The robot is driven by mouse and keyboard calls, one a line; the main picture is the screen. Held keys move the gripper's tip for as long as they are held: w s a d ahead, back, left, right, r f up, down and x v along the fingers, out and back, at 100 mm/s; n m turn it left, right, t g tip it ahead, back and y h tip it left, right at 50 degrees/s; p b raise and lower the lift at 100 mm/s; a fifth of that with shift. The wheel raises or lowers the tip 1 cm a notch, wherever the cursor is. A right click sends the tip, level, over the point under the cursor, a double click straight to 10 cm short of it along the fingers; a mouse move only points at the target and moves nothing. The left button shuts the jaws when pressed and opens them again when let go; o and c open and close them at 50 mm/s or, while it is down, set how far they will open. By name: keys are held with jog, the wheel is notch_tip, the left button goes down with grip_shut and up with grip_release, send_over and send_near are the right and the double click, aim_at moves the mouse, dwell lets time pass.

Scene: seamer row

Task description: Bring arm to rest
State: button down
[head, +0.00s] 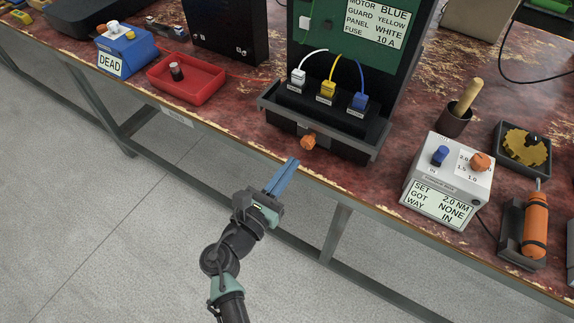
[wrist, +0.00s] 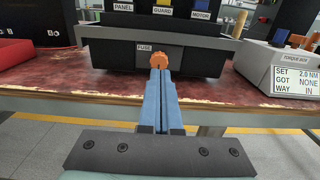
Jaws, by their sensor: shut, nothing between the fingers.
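My gripper (head: 284,176) has blue fingers, held together with nothing between them. In the head view it hangs in front of the bench's front edge, over the floor, pointing at the black fixture. In the wrist view the closed fingers (wrist: 160,90) point toward an orange knob (wrist: 160,61) on the fixture's front, by the FUSE label. The knob also shows in the head view (head: 308,142), a little beyond the fingertips. My arm reaches up from the bottom of the head view. Whether the fingertips touch the knob is hard to tell in the wrist view; in the head view they look apart.
The worn red bench (head: 240,117) runs across the view. On it are the black fixture (head: 268,100) with white, yellow and blue plugs, a red tray (head: 205,88), a blue DEAD box (head: 128,50), a torque box (head: 447,178) and an orange driver (head: 535,225). Floor in front is clear.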

jog(key=v, duration=0.9)
jog(key=w+r+m+t+y, duration=0.1)
jog(key=w+r+m, duration=0.3)
jog(key=r+m, duration=0.3)
jog(key=w+d+r+m+y, duration=0.1)
jog(key=w+r+m+y, duration=0.15)
jog(key=r+m, duration=0.45)
jog(key=w+r+m+t+y, duration=0.1)
jog(key=w+r+m, duration=0.3)
jog(key=r, duration=0.6)
jog(key=s+r+m+t+y, duration=0.25)
jog(key=r+m+t, duration=0.3)
jog(key=r, duration=1.25)
jog(key=s+r+m+t+y, duration=0.3)
jog(key=s+r+m+t, duration=0.2)
jog(key=s+r, duration=0.9)
notch_tip(320, 180, up, 20)
jog(key=w+p, duration=0.1)
jog(key=p, duration=1.7)
jog(key=shift+w+d+f+y+p, duration=0.2)
jog(key=shift+w+d+y+p, duration=0.05)
jog(key=shift+d+y+p, duration=0.1)
